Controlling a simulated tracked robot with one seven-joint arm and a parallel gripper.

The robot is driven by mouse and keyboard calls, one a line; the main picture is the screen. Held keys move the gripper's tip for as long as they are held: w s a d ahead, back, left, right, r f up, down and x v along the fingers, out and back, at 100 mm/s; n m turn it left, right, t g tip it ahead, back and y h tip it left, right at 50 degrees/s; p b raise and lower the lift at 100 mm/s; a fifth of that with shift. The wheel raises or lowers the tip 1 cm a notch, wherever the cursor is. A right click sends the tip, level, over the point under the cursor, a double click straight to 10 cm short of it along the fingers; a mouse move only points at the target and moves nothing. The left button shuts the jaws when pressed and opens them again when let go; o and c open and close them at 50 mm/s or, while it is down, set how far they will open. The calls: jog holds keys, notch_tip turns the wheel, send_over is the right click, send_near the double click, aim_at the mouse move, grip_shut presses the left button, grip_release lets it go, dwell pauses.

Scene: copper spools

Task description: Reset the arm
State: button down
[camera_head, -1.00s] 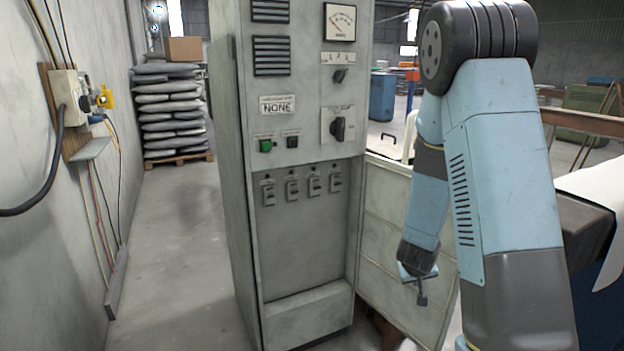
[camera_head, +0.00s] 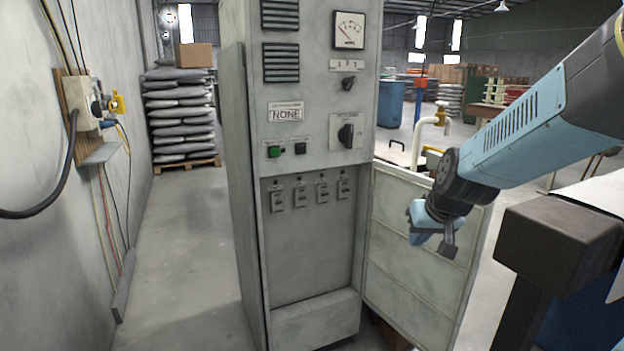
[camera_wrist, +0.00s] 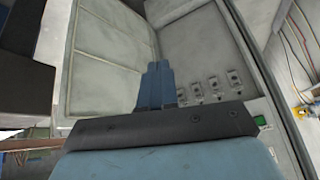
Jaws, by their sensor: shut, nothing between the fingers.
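My arm reaches in from the right in the head view, stretched low and leftward. My gripper (camera_head: 447,246) hangs in front of the open door (camera_head: 425,235) of a grey electrical cabinet (camera_head: 310,240), apart from the switches. In the wrist view my gripper (camera_wrist: 159,68) shows as two blue fingers pressed together, with nothing between them. Beyond the fingers are the cabinet's open door (camera_wrist: 105,65) and the recess with a row of small switches (camera_wrist: 214,83).
A dark bench block (camera_head: 560,230) stands close below my arm at the right. A wall outlet box with a yellow plug (camera_head: 117,103) is at left. Stacked sacks (camera_head: 180,115) stand on a pallet behind. The floor left of the cabinet is clear.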

jog(key=s+r, duration=0.4)
jog(key=s, duration=0.4)
jog(key=s+r+h, duration=0.1)
jog(key=s+r, duration=0.4)
jog(key=s, duration=0.3)
jog(key=shift+s+d+g, duration=0.15)
jog(key=shift+d+g, duration=0.15)
jog(key=shift+d, duration=0.05)
jog(key=shift+a, duration=0.15)
